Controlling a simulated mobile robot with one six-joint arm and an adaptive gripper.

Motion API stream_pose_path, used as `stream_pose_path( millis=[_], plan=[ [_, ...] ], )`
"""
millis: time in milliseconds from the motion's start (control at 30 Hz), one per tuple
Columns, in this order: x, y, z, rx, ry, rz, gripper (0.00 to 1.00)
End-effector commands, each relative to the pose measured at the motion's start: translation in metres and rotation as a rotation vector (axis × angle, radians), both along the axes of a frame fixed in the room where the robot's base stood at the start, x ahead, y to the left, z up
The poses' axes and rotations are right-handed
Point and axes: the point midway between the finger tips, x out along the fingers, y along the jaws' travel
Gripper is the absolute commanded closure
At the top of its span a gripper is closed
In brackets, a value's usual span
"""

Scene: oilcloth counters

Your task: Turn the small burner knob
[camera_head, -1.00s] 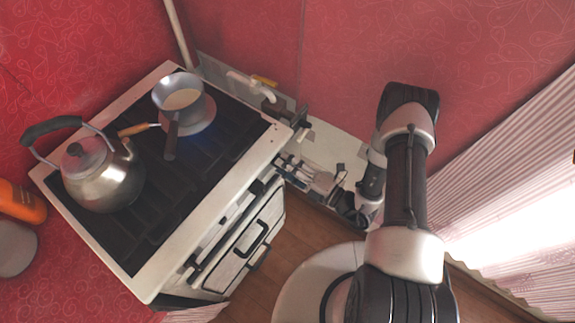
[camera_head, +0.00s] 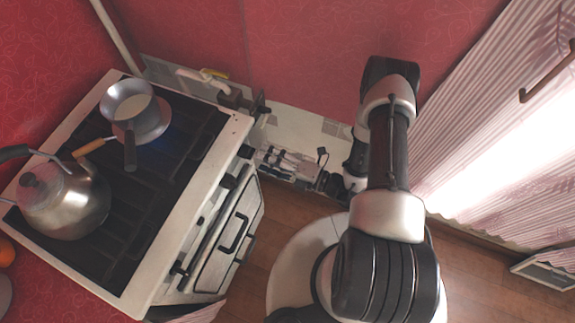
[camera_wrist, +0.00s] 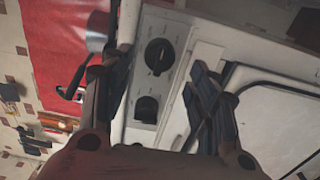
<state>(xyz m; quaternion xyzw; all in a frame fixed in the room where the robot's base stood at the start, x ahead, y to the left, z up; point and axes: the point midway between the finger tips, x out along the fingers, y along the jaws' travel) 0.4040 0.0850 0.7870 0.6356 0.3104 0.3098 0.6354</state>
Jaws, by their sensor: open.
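My gripper (camera_head: 268,158) is open at the right front edge of the white stove (camera_head: 207,185), near its front control panel. In the wrist view, my gripper (camera_wrist: 158,72) has its two dark fingers spread on either side of the panel. Two black knobs show between the fingers: an upper round knob (camera_wrist: 160,55) and a lower knob (camera_wrist: 147,108) closer to the palm. I see no finger closed on either knob. In the head view, a dark front knob (camera_head: 246,151) shows close to the fingertips. The knob markings are too small to read.
A saucepan (camera_head: 126,100) stands at the back of the stovetop, with a bluish glow beside it. A metal kettle (camera_head: 70,205) stands at the left. The oven door handle (camera_head: 235,235) sticks out below the knobs.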

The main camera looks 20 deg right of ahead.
Motion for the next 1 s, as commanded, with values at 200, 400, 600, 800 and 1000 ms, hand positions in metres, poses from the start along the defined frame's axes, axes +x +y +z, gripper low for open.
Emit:
stream_pose_path(
  millis=[200,400,600,800,1000],
  plan=[
    [-0.024,-0.034,0.000,0.001,0.001,-0.007,0.46],
    [-0.040,-0.052,0.000,0.001,-0.001,-0.004,0.46],
    [-0.046,-0.058,0.000,0.000,-0.001,0.000,0.46],
    [-0.046,-0.059,0.000,0.000,-0.001,0.001,0.46],
    [-0.046,-0.059,0.000,0.000,-0.001,0.001,0.46]
  ],
)
